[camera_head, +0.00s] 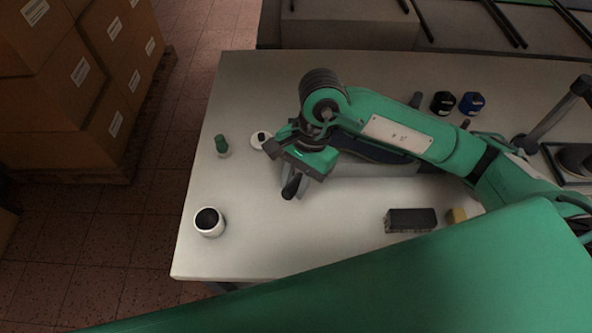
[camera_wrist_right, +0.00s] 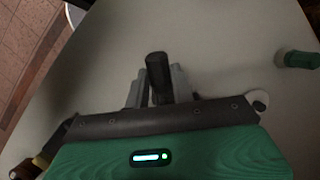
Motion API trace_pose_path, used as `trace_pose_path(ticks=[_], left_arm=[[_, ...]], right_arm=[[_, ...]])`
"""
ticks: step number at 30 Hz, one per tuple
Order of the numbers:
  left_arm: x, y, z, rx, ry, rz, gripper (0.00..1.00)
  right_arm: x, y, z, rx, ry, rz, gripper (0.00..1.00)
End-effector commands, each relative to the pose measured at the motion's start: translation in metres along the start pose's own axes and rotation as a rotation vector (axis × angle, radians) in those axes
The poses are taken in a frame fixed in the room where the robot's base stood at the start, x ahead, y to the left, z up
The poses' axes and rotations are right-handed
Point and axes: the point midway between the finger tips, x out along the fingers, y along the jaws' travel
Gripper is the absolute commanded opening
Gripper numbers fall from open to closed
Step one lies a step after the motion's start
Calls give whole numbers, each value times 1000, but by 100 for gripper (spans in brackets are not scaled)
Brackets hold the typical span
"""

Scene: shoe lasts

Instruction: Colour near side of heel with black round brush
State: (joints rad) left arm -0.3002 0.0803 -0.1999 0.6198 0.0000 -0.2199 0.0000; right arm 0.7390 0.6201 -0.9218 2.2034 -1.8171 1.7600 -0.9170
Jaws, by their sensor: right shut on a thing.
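My right gripper (camera_head: 297,176) is over the left part of the table, its fingers pointing down. It is shut on a dark round brush (camera_head: 290,187). In the right wrist view the brush (camera_wrist_right: 157,72) stands between the two grey fingers (camera_wrist_right: 155,88); its bristle end cannot be made out. A dark shoe form (camera_head: 375,149) lies behind and under my right arm, mostly hidden, so its heel cannot be told clearly. A white pot with a black inside (camera_head: 208,222) stands at the table's front left, apart from the gripper. My left gripper is not in view.
A green-topped item (camera_head: 221,146) and a small white round pot (camera_head: 260,139) stand at the left. A black block brush (camera_head: 410,220) and yellow block (camera_head: 456,215) lie front right. Black (camera_head: 442,102) and blue (camera_head: 471,103) jars stand behind my arm.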

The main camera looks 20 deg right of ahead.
Motion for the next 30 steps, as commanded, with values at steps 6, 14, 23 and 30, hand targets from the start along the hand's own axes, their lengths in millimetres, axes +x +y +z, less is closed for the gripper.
trace_pose_path(ticks=[6, 14, 23, 30], left_arm=[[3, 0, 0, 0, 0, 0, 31], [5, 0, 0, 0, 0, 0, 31], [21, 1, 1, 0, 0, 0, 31], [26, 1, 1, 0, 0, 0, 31]], right_arm=[[2, 4, 6, 0, 0, 0, 0], [3, 5, 8, -1, 0, 0, 0], [12, 18, 26, -2, 1, -1, 0], [15, 20, 28, 1, 0, 0, 0]])
